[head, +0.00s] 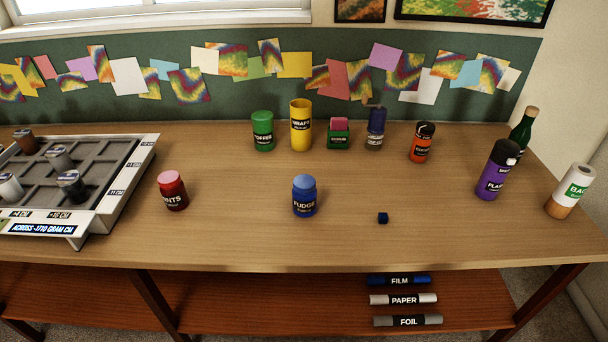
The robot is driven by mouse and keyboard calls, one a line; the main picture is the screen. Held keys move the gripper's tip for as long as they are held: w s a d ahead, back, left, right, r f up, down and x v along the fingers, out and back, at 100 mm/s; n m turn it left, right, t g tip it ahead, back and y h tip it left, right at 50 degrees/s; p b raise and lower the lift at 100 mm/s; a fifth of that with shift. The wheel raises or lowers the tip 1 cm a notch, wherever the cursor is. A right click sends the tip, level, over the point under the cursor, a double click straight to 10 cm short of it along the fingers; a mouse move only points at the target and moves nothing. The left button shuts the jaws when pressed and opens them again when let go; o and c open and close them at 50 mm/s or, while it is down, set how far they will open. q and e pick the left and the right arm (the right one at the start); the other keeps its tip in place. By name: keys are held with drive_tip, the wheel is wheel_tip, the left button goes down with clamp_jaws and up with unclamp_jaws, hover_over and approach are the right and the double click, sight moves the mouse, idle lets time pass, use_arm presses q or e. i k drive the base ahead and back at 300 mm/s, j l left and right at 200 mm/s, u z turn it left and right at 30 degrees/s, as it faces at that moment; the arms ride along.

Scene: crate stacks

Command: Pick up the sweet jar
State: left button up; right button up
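Several jars that look like sweet jars stand upright on the wooden table. A red jar (172,194) with a pink lid, its label ending in "NTS", stands left of centre. A blue jar (304,199) with a lighter blue lid, labelled "FUDGE", stands near the middle. A green jar (263,134), its label reading like "TOFFEE", stands further back. None of them is marked simply as the sweet jar. Neither of my grippers is in view.
A white-framed compartment tray (135,170) with weights is at left. A yellow canister (300,130), green box (339,137), dark blue bottle (375,130) and orange jar (422,145) stand behind.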

sight(303, 205)
drive_tip(key=z, duration=0.45)
drive_tip(key=j+z, duration=0.4)
drive_tip(key=k+j+z, duration=0.15)
drive_tip(key=z, duration=0.25)
drive_tip(key=k+j+z, duration=0.15)
drive_tip(key=z, duration=0.2)
drive_tip(key=k+j+z, duration=0.4)
drive_tip(key=k+j, duration=0.75)
